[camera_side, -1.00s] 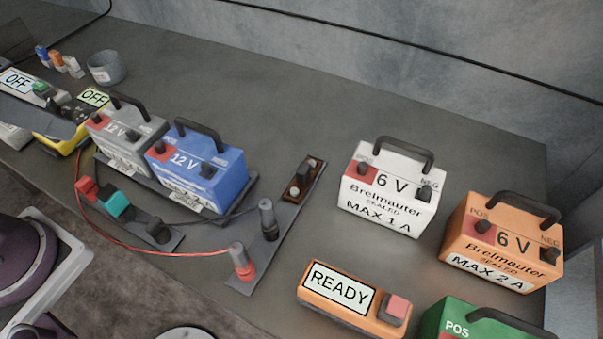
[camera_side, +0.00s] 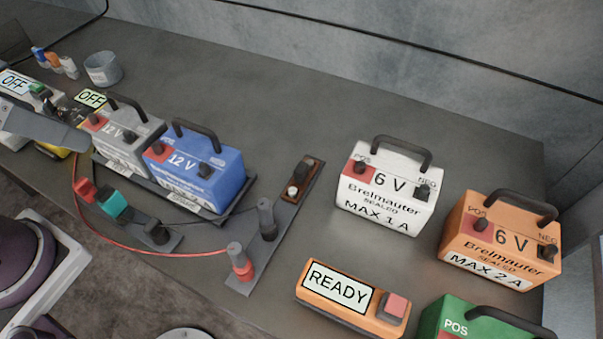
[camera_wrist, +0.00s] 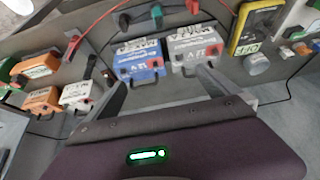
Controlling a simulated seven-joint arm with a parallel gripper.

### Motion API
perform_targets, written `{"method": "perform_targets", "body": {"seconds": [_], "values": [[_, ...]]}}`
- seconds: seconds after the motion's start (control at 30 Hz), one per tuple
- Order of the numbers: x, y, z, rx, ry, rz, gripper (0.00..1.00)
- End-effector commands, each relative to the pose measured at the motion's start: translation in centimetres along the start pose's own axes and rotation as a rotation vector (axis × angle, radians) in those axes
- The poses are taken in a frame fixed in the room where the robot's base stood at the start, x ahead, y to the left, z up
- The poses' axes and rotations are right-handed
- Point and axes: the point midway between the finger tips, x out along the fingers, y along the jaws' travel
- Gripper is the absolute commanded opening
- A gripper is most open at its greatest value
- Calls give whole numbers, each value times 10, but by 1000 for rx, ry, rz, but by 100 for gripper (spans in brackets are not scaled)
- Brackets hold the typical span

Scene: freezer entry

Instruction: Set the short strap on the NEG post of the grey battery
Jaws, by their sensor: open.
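The grey 12 V battery (camera_side: 122,152) stands upright left of the blue 12 V battery (camera_side: 197,180) on a dark tray. Its dark NEG post (camera_side: 131,135) is on the right of its top. The grey battery also shows in the wrist view (camera_wrist: 196,47). A red clip (camera_side: 86,190), a teal clip (camera_side: 112,204) and a dark clip (camera_side: 157,233) sit on a grey strip in front. I cannot tell which piece is the short strap. My gripper (camera_wrist: 162,88) is open and empty, its fingers apart below the batteries in the wrist view.
A red lead runs to a red post (camera_side: 240,262); a black post (camera_side: 267,220) stands beside it. White (camera_side: 388,190) and orange (camera_side: 500,243) 6 V batteries, a green battery (camera_side: 465,322) and a READY box (camera_side: 345,298) occupy the right. A cup (camera_side: 103,69) is behind. The middle back is clear.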

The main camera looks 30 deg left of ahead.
Motion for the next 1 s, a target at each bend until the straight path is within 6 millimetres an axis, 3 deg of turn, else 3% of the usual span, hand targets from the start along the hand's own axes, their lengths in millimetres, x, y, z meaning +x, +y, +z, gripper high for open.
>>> {"method": "perform_targets", "body": {"seconds": [0.13, 0.27, 0.4, 0.47, 0.6, 0.7, 0.8, 1.0], "values": [[1, 7, -23, 110, -40, 17, 100], [21, 36, -81, 424, -135, 73, 100], [77, 96, -133, 826, -239, 165, 100], [111, 128, -144, 999, -279, 212, 100], [184, 194, -142, 1327, -349, 313, 100], [219, 222, -131, 1468, -374, 361, 100], [235, 234, -124, 1532, -384, 384, 100], [259, 234, -110, 1540, -389, 387, 100]]}}
